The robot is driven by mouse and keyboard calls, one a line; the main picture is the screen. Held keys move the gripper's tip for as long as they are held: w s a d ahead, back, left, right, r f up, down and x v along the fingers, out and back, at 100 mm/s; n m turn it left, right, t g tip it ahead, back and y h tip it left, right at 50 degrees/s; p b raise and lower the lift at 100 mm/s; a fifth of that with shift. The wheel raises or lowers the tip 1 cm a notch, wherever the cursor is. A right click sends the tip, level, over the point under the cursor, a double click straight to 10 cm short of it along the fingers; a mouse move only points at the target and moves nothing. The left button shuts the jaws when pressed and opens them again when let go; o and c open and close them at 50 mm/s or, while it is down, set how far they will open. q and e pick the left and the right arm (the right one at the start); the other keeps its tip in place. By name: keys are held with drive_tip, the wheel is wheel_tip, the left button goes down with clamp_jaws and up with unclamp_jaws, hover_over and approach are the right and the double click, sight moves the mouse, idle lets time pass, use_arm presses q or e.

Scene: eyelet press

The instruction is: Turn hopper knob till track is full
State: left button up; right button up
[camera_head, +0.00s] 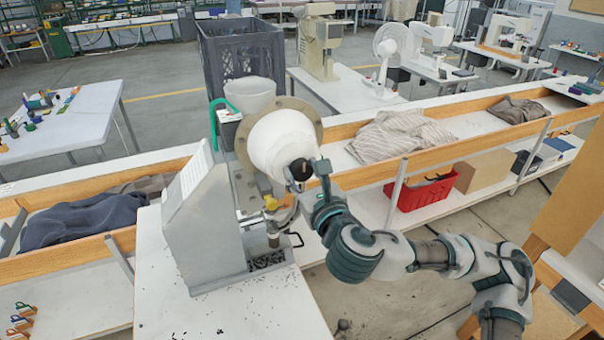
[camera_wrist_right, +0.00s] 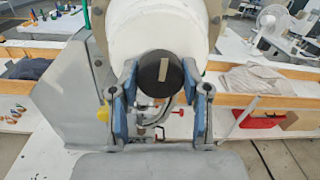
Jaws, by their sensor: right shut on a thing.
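The eyelet press (camera_head: 205,225) stands on a white table, with a white hopper (camera_head: 278,140) at its upper right. A black hopper knob (camera_wrist_right: 160,76) with a pale strip on its face sits at the front of the hopper. My right gripper (camera_head: 312,172) is at the knob. In the right wrist view its two blue fingers (camera_wrist_right: 160,95) are on either side of the knob and shut on it. The track below the hopper is partly hidden, so I cannot tell how full it is. My left gripper is not in view.
Small dark pieces lie in a tray (camera_head: 268,262) at the press base and scattered on the white table (camera_head: 235,312). Wooden-edged troughs with cloth (camera_head: 400,135) run behind. A red bin (camera_head: 422,192) sits below on the right.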

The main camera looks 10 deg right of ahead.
drive_tip(key=shift+d+f, duration=0.15)
drive_tip(key=shift+f, duration=0.1)
drive_tip(key=shift+a, duration=0.3)
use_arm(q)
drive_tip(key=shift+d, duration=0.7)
use_arm(e)
drive_tip(key=shift+d, duration=0.1)
